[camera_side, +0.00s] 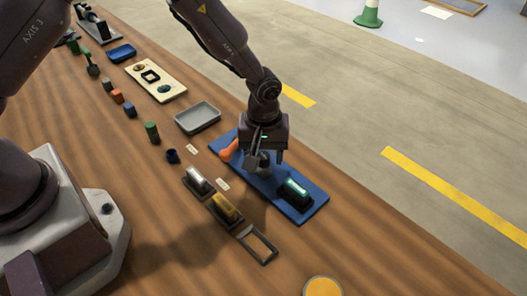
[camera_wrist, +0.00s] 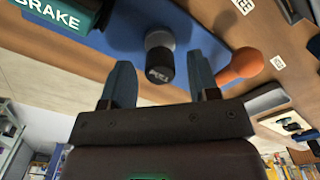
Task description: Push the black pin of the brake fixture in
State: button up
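The brake fixture has a blue base plate (camera_side: 313,205) with a dark green-black block (camera_side: 293,193) on it. The block also shows in the wrist view (camera_wrist: 48,16), marked BRAKE. The black pin (camera_wrist: 159,68) shows a round, lettered end and a grey collar behind it. My gripper (camera_side: 265,155) is over the plate, left of the block in the side view. In the wrist view its two fingers are apart, one each side of the pin, with visible gaps. An orange knob (camera_wrist: 240,66) is right of the fingers. How far the pin stands out is unclear.
A grey tray (camera_side: 198,118) and a cream board (camera_side: 156,81) lie farther up the wooden table. Small blocks in dark holders (camera_side: 225,208) and an empty frame (camera_side: 258,245) stand beside the plate. A yellow disc (camera_side: 323,286) is at the bottom edge.

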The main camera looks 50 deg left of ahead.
aim_at(264, 156)
grip_shut()
jog(key=shift+f, duration=0.9)
jog(key=shift+o, duration=0.5)
grip_release()
jog(key=shift+r, duration=0.1)
notch_tip(264, 156, up, 13)
